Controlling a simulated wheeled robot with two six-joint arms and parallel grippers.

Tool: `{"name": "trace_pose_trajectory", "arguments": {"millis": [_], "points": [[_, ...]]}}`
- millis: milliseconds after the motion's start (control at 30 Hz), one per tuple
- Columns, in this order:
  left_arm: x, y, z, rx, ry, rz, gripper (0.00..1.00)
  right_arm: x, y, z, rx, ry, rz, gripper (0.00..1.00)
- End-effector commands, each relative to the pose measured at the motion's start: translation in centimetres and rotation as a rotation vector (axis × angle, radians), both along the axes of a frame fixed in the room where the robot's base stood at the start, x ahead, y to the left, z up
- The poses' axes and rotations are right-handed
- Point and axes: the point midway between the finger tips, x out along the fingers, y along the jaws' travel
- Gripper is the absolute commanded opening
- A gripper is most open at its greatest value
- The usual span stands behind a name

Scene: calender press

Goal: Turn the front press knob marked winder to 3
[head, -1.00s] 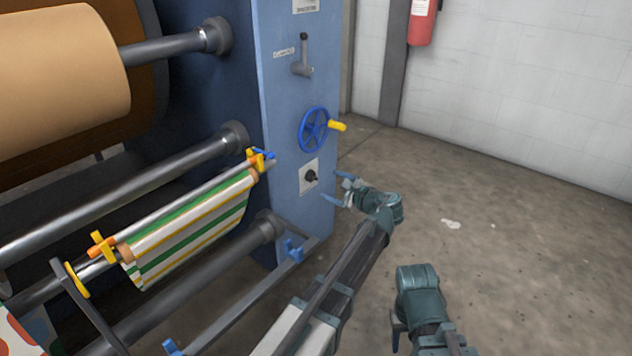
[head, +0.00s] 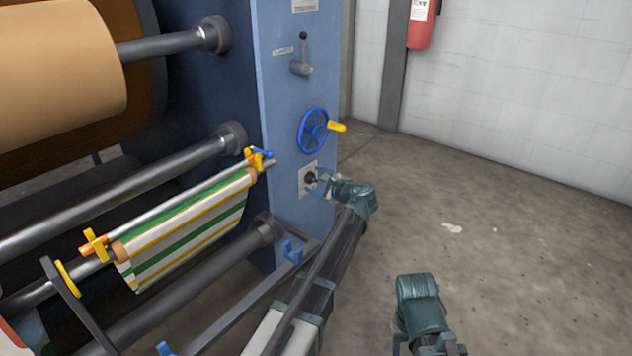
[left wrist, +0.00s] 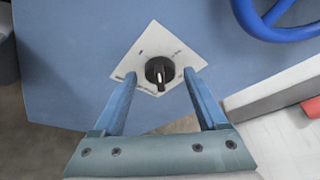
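The black winder knob (head: 311,179) sits on a pale square plate (head: 302,191) low on the blue press side panel. In the left wrist view the knob (left wrist: 159,71) shows a white pointer line, and its plate (left wrist: 150,44) carries small marks too small to read. My left gripper (head: 318,182) is at the plate, close to the knob. In the left wrist view its two fingers (left wrist: 158,88) are spread apart, with the knob between their tips and gaps on both sides. My right arm shows at the bottom, but its fingertips cannot be made out.
A blue handwheel (head: 313,130) with a yellow handle is just above the knob. A grey lever (head: 302,58) is higher on the panel. Rollers and a striped fabric roll (head: 190,235) lie to the left. The floor to the right is clear.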

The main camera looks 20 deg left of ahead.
Motion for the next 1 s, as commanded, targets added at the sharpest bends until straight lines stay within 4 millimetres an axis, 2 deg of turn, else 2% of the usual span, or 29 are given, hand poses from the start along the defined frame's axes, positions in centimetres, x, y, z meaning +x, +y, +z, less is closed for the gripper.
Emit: {"name": "trace_pose_trajectory", "arguments": {"millis": [33, 300, 400, 667, 1000], "points": [[0.0, 0.0, 0.0, 0.0, 0.0, 0.0, 0.64, 0.0, 0.0, 0.0, 0.0, 0.0, 0.0, 0.5], [0.0, 0.0, 0.0, 0.0, 0.0, 0.0, 0.15, 0.0, 0.0, 0.0, 0.0, 0.0, 0.0, 0.5], [0.0, 0.0, 0.0, 0.0, 0.0, 0.0, 0.0, 0.0, 0.0, 0.0, 0.0, 0.0, 0.0, 0.5], [0.0, -0.1, 0.1, 0.01, 0.031, 0.001, 0.0, 0.0, 0.0, 0.3, 0.0, 0.0, 0.0, 0.5], [0.4, -0.2, 0.3, 0.084, 0.237, 0.001, 0.0, 0.0, 0.0, 1.7, 0.0, 0.0, 0.0, 0.5]]}}
